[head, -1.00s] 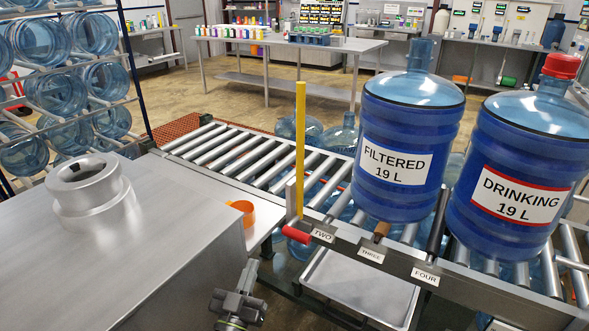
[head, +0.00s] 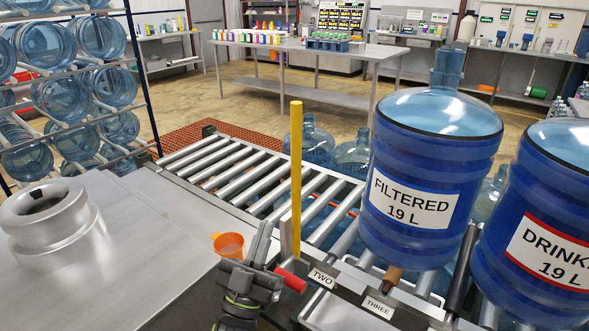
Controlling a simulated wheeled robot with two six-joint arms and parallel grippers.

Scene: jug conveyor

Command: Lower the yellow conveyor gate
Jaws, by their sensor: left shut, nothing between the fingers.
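The yellow gate (head: 296,175) is a tall upright bar at the near side of the roller conveyor (head: 240,174). A grey bracket stands at its foot, with a red handle (head: 290,279) just below, beside the label TWO (head: 322,279). My left gripper (head: 265,240) is shut and empty, fingers pointing up, just left of the gate's foot and close to the red handle. I cannot tell whether it touches either. My right gripper is not in view.
A blue FILTERED jug (head: 425,240) stands on the rollers right of the gate, with a DRINKING jug (head: 545,190) further right. An orange cup (head: 229,246) sits at the edge of the steel counter (head: 130,270). Several jugs stand behind the conveyor.

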